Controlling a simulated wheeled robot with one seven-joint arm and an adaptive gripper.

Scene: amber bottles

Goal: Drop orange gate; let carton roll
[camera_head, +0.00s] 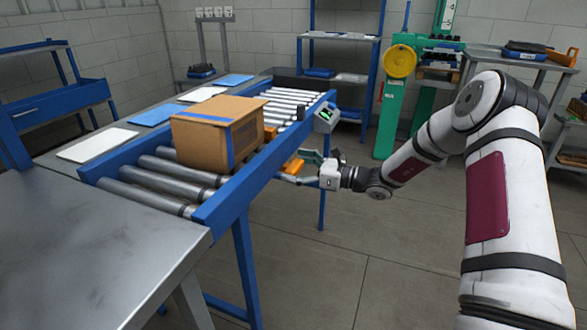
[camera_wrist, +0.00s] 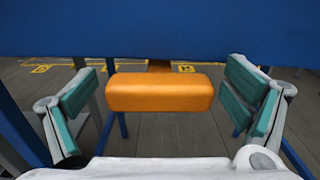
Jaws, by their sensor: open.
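A brown cardboard carton (camera_head: 203,142) with blue tape sits on the steel rollers of the blue-framed conveyor (camera_head: 222,203). An orange block-shaped handle (camera_head: 292,166) sticks out from the conveyor's near side rail. In the wrist view the orange handle (camera_wrist: 160,92) lies between the teal finger pads, with a gap on each side. My gripper (camera_head: 310,164) is open around it, beside the rail; it also shows in the wrist view (camera_wrist: 163,100). A small orange part (camera_head: 270,132) shows just behind the carton, mostly hidden by it.
A small display box (camera_head: 326,117) is mounted on the rail above my gripper. A bare steel table (camera_head: 90,250) stands at the front left. Free rollers (camera_head: 160,185) lie on the carton's near side.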

